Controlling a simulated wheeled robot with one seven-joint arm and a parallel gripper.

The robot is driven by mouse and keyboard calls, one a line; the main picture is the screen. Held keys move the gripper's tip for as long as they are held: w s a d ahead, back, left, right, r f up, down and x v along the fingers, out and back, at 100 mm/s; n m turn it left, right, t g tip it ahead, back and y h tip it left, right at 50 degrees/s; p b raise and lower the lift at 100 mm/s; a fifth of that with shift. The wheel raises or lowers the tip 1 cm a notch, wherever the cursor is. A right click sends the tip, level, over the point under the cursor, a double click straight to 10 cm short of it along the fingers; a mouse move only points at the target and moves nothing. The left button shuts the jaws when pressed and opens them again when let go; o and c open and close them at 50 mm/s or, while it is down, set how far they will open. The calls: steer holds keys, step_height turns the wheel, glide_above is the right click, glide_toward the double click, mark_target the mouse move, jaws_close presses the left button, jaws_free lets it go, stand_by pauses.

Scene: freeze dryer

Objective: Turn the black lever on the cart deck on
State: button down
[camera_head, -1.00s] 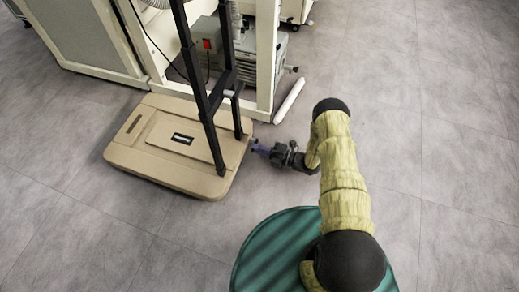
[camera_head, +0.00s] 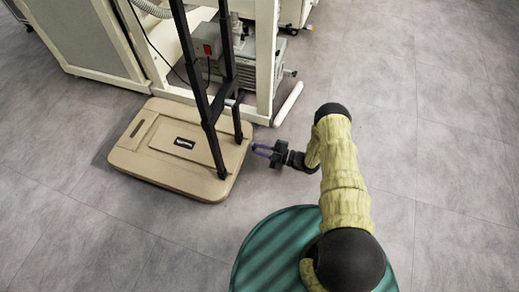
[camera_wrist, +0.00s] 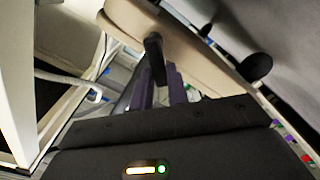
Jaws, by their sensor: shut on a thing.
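The cart has a tan deck (camera_head: 165,172) low on the floor, with a black upright handle frame (camera_head: 205,110) standing on it. My gripper (camera_head: 256,150) is at the deck's right edge, with its purple fingers pointing left at it. In the wrist view the black lever (camera_wrist: 154,50) sticks out from the tan deck edge (camera_wrist: 185,40) and runs down between the two purple fingers (camera_wrist: 161,88). The fingers are shut on the lever. In the head view the lever is too small to make out at the fingertips.
A cream-framed bench (camera_head: 265,60) with a grey machine (camera_head: 270,85) under it stands behind the cart. A white bar (camera_head: 288,104) lies at its foot. A black round caster (camera_wrist: 258,66) shows beside the deck in the wrist view. The floor to the right is clear.

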steer(key=m, duration=0.3)
steer(key=w+m, duration=0.1)
steer(key=shift+d+r+m, duration=0.3)
steer(key=m, duration=0.2)
steer(key=w+m, duration=0.1)
steer(key=m, duration=0.1)
steer(key=shift+w+d+r+m, duration=0.1)
steer(key=shift+w+d+m, duration=0.1)
steer(key=shift+m, duration=0.2)
steer(key=shift+d, duration=0.1)
steer(key=c, duration=1.4)
jaws_free()
steer(key=shift+o, duration=0.2)
steer(key=shift+s+a, duration=0.1)
steer(key=shift+a, duration=0.1)
steer(key=shift+d+r, duration=0.1)
steer(key=shift+d, duration=0.05)
